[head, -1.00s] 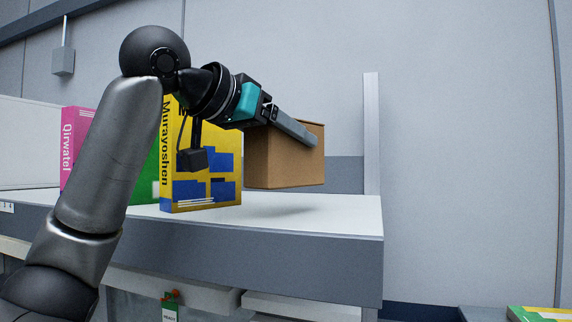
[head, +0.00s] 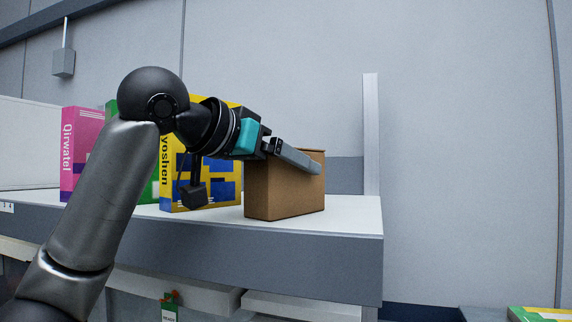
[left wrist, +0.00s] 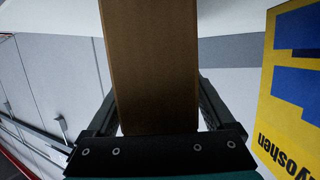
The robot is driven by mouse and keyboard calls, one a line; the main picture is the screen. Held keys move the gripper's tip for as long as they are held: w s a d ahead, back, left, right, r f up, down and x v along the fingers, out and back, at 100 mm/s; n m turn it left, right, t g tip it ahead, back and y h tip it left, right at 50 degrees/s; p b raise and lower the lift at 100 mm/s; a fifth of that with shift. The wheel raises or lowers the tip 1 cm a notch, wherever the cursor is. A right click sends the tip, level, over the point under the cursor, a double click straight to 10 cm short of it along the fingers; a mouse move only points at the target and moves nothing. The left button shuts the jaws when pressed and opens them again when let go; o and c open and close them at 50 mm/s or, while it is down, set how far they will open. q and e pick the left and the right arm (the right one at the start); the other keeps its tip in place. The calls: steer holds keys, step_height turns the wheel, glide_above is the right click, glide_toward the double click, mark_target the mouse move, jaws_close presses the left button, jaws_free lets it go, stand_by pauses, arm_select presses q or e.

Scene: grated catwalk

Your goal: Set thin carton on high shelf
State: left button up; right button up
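The thin carton (head: 285,192) is a plain brown cardboard box, upright near the right end of the high shelf (head: 300,246). Its base appears to be at the shelf surface; whether it bears fully on it I cannot tell. My left gripper (head: 298,160) reaches in from the left at the carton's upper part, one finger along its front face. In the left wrist view the carton (left wrist: 153,65) stands between the two fingers (left wrist: 157,105), which appear closed on its sides. My right gripper is not in view.
A yellow and blue box (head: 228,180) stands just left of the carton. A pink box (head: 78,150) and a green box (head: 150,190) are further left. A grey upright post (head: 371,150) rises at the shelf's right end. Some shelf surface right of the carton is clear.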

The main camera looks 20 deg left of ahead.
arm_select(q)
steer(key=shift+o, duration=0.6)
steer(key=shift+r, duration=0.25)
steer(key=b+v, duration=0.2)
steer(key=v, duration=1)
steer(key=shift+f, duration=0.1)
